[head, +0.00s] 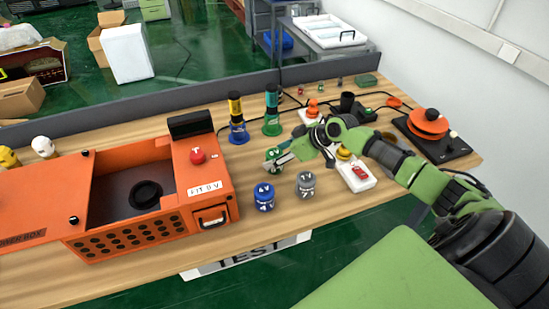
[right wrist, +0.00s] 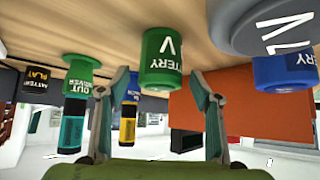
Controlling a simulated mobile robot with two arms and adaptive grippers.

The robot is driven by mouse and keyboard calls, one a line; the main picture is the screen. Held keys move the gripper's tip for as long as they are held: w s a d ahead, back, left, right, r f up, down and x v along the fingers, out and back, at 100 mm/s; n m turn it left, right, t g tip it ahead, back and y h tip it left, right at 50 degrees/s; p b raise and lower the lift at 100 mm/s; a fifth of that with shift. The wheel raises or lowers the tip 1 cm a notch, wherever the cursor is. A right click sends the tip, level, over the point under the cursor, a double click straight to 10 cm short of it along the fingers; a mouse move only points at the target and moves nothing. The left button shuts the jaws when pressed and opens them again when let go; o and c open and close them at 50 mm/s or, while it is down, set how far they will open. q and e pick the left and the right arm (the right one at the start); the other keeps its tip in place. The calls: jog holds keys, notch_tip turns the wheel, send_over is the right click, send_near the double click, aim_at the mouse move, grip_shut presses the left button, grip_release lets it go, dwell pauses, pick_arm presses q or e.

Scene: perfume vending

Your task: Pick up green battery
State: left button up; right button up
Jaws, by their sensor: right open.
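The green battery (head: 272,154) stands on the wooden table, just right of the orange box, and is partly hidden by my right gripper (head: 281,155). In the right wrist view, which is upside down, the green battery (right wrist: 162,58) shows between the two open fingers of the right gripper (right wrist: 160,82). The fingers are apart, one on each side of it, with visible gaps, and do not grip it. My left gripper is not in view.
A blue battery (head: 264,197) and a grey battery (head: 305,185) stand close in front. Blue and green screwdriver stands (head: 238,131) (head: 272,124) are behind. The orange box (head: 150,205) is at left.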

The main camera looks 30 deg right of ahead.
jog(key=shift+x, duration=0.95)
jog(key=shift+s, duration=0.1)
jog(key=c, duration=1.6)
jog(key=shift+o, duration=0.2)
jog(key=shift+r, duration=0.15)
